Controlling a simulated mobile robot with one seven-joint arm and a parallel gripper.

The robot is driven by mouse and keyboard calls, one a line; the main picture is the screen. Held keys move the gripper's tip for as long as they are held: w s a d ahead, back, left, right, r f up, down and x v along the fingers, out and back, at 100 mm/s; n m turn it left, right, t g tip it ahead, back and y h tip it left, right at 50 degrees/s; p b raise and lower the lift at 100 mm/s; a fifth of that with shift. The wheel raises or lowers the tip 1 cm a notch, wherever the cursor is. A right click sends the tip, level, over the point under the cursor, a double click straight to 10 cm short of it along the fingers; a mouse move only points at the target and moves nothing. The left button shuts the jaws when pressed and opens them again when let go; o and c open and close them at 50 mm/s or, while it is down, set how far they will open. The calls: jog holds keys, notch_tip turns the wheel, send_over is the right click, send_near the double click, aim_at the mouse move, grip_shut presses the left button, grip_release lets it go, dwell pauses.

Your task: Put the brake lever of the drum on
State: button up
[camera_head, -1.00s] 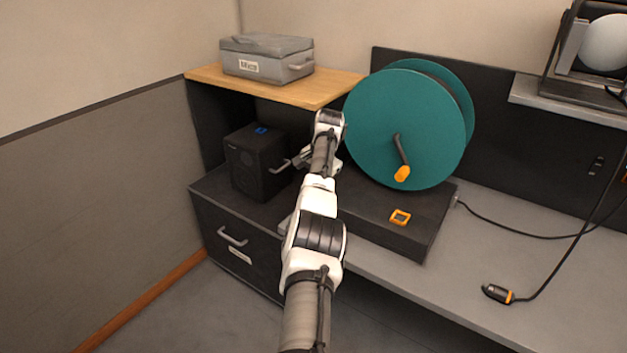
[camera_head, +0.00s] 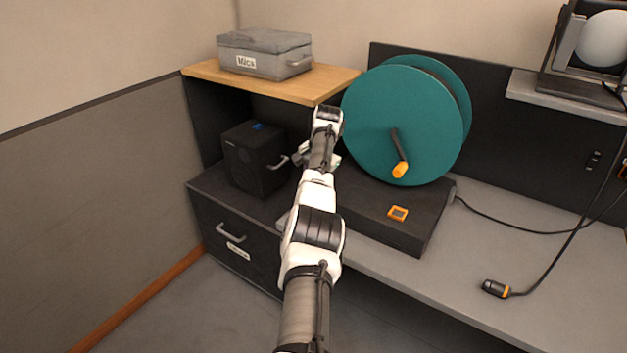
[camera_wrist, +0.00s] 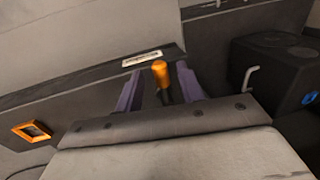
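The teal drum (camera_head: 385,115) stands on a dark base box (camera_head: 435,215), with an orange-knobbed crank (camera_head: 400,168) on its face. In the wrist view, a short lever with an orange grip (camera_wrist: 160,72) and a dark stem stands at the base box, near a small white label (camera_wrist: 141,58). My gripper (camera_wrist: 159,88) is open, its two purple fingers on either side of the lever, with a gap seen on each side. In the head view my arm mostly hides my gripper (camera_head: 306,157), and the lever cannot be made out.
A black speaker-like box (camera_head: 255,160) with a side handle stands close to the left of my gripper. A wooden shelf (camera_head: 325,88) with a grey case (camera_head: 265,55) is above it. An orange-framed square (camera_head: 398,213) sits on the base box. A cable plug (camera_head: 495,288) lies on the grey bench.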

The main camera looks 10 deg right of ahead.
notch_tip(320, 180, up, 14)
jog(key=s+d+b, duration=0.1)
jog(key=s, duration=0.1)
jog(key=shift+d+f, duration=0.2)
jog(key=shift+d, duration=0.2)
